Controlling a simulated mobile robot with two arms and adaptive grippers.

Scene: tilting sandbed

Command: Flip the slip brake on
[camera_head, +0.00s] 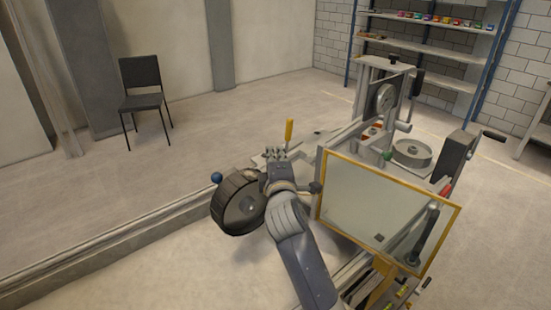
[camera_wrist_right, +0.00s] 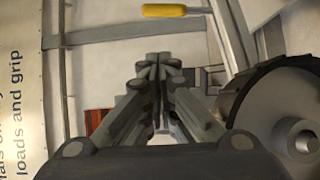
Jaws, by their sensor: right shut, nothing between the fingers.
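A lever with a yellow grip (camera_head: 289,130) stands upright on the rig, just beyond my right gripper (camera_head: 273,153). I cannot tell for sure that it is the slip brake. In the right wrist view the yellow grip (camera_wrist_right: 177,10) lies across the top edge, ahead of the fingertips (camera_wrist_right: 158,62) and apart from them. My right gripper is shut and empty, above the rig beside the dark treaded wheel (camera_head: 238,203). The wheel also shows at the right of the wrist view (camera_wrist_right: 285,115). My left gripper is not in view.
A yellow-framed clear panel (camera_head: 385,210) stands close to the right of my right arm. A blue ball knob (camera_head: 216,177) is left of the wheel. A dark round knob (camera_head: 316,187) is near my wrist. A chair (camera_head: 142,88) and shelves (camera_head: 430,45) are far back.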

